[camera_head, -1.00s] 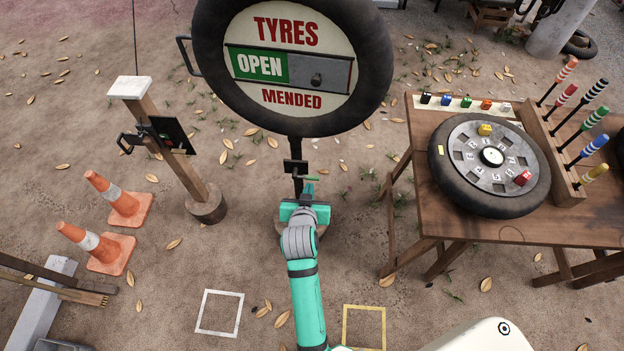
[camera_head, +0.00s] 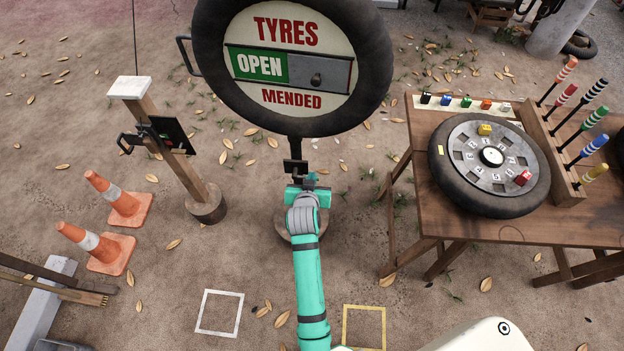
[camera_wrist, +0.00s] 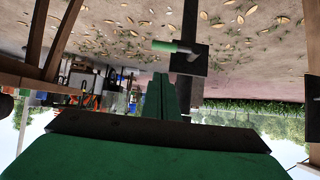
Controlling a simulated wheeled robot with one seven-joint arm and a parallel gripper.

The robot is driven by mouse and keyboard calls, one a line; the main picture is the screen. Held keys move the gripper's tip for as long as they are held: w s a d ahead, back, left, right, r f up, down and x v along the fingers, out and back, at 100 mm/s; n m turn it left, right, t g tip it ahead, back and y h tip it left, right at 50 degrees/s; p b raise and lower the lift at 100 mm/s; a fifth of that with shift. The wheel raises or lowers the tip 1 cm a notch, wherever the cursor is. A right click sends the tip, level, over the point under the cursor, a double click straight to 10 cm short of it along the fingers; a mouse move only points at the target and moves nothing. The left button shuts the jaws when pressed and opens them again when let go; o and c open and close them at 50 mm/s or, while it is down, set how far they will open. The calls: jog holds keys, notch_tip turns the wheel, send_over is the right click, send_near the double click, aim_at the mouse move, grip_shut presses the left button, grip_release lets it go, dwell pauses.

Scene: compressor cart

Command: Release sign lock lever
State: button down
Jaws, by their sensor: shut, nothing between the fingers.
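The round sign (camera_head: 292,103), a tyre-rimmed board reading TYRES OPEN MENDED, stands on a dark post. A small black bracket (camera_head: 295,167) sits on the post below it. In the wrist view, whose picture is upside down, the lock lever (camera_wrist: 172,46) is a short bar with a green grip and pale end, sticking out sideways from the black bracket plate (camera_wrist: 195,60). My gripper (camera_wrist: 160,78) is shut and empty, its fingertips just short of the lever in that picture; contact cannot be told. In the head view my gripper (camera_head: 310,180) is right at the bracket and largely hides the lever.
A wooden table (camera_head: 455,232) with a tyre dial and coloured pegs stands at right. A wooden post (camera_head: 172,150) with a black panel and two orange cones (camera_head: 108,250) are at left. White (camera_head: 219,313) and yellow (camera_head: 364,326) squares mark the ground. Open ground surrounds the sign base.

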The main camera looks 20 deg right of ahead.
notch_tip(320, 180, down, 5)
jog(key=w+d, duration=0.1)
jog(key=w, duration=0.1)
jog(key=shift+w+d+f, duration=0.15)
jog(key=shift+w+d, duration=0.1)
jog(key=shift+a, duration=0.1)
